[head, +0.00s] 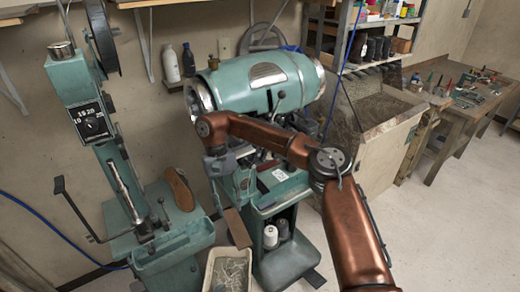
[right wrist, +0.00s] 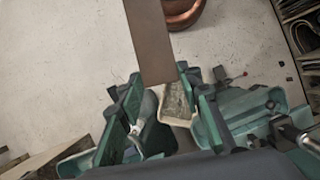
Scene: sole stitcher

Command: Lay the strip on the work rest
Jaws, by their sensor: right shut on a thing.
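A flat brown strip (head: 238,228) slants below my right gripper (head: 222,190) in the head view. My right gripper is shut on the strip, in front of the green machine with the big drum. The fingertips are small and partly hidden there. In the right wrist view the strip (right wrist: 150,40) runs down from the top edge, and its lower end overlaps a tray. It is held in the air. I cannot pick out the work rest for sure; green machine surfaces lie behind and left of the strip. My left gripper is out of view.
A pale tray of scraps (head: 228,270) stands below the strip. A green drum machine (head: 262,80) stands behind my arm. At left is a green machine with a dial (head: 92,122), with a brown sole (head: 180,190) by it. A tool bench (head: 465,95) stands at right, beside open floor.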

